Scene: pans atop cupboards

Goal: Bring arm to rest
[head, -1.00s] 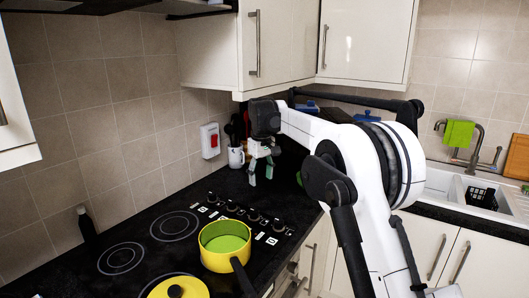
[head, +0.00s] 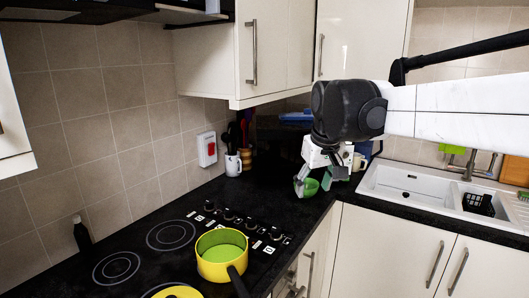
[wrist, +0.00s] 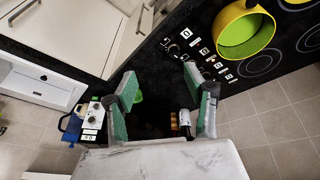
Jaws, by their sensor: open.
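My gripper (head: 322,184) is in the head view, above the dark worktop near the corner, left of the sink. Its two fingers with green pads are spread and nothing is between them; the wrist view shows the gap (wrist: 160,82) too. My arm reaches in from the right edge of the head view, with its forearm roughly level. I cannot tell how far above the worktop the fingertips are.
A yellow pan (head: 219,266) with a dark handle stands on the hob (head: 168,236), with a yellow lid (head: 178,292) at the bottom edge. The sink (head: 410,191) is at right. Wall cupboards (head: 283,45) hang above.

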